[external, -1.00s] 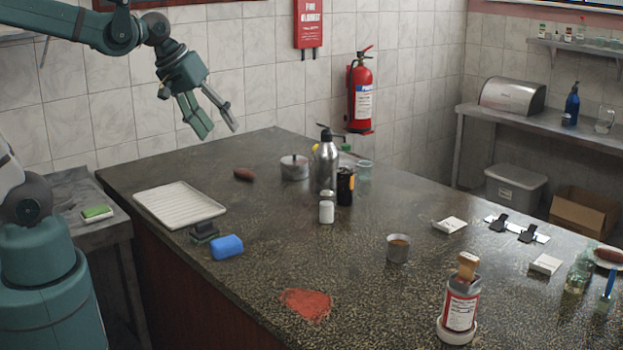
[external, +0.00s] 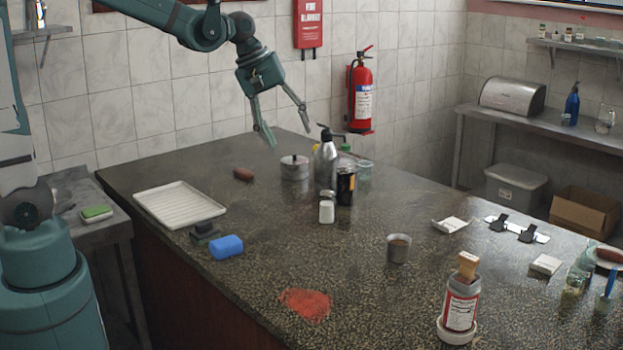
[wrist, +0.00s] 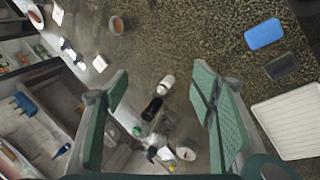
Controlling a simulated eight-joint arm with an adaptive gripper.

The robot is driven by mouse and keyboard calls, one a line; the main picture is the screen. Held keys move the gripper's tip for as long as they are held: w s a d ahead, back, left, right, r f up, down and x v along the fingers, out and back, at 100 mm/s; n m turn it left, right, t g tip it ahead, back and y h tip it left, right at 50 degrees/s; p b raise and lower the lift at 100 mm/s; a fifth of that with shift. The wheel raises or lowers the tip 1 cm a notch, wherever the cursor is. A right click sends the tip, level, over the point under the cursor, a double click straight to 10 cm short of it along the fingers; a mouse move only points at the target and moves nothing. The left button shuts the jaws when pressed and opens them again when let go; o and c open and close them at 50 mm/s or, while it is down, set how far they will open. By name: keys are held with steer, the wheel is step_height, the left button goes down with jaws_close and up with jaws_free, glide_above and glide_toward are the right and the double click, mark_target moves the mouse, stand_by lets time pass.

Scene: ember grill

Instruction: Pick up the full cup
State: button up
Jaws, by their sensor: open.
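A small grey metal cup (external: 398,248) with brown contents up near its rim stands upright on the dark speckled counter, right of centre. It also shows near the top of the wrist view (wrist: 117,26). A clear, empty-looking cup (external: 364,170) stands farther back by the bottles. My gripper (external: 287,138) is open and empty, in the air above the back of the counter near the lidded pot. It is well to the left of and behind the grey cup. Its two fingers frame the bottles in the wrist view (wrist: 160,110).
A steel pump bottle (external: 326,165), a black can (external: 345,187), a white-bodied shaker (external: 326,210) and a lidded pot (external: 294,167) cluster below my gripper. A red-labelled container (external: 459,308) stands in front of the grey cup. The counter left of the cup is mostly clear.

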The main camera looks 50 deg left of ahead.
steer(key=w+d+f+n+g+h, duration=0.15)
steer(key=w+d+f+n, duration=0.35)
steer(key=w+d+f, duration=0.7)
steer(key=n+g+b, duration=0.1)
steer(key=n+g, duration=0.1)
steer(key=n, duration=0.2)
glide_toward(398, 249)
steer(key=w, duration=0.1)
steer(key=w+a+f, duration=0.1)
steer(key=shift+w+a+f, duration=0.25)
steer(key=shift+w+f, duration=0.05)
steer(key=shift+w+d+f+h, duration=0.15)
steer(key=shift+d+f+h, duration=0.1)
steer(key=shift+f, duration=0.15)
steer(key=shift+f, duration=0.1)
steer(key=shift+x, duration=1.15)
steer(key=shift+p+x, duration=0.35)
steer(key=shift+x, duration=2.3)
steer(key=shift+a, duration=0.15)
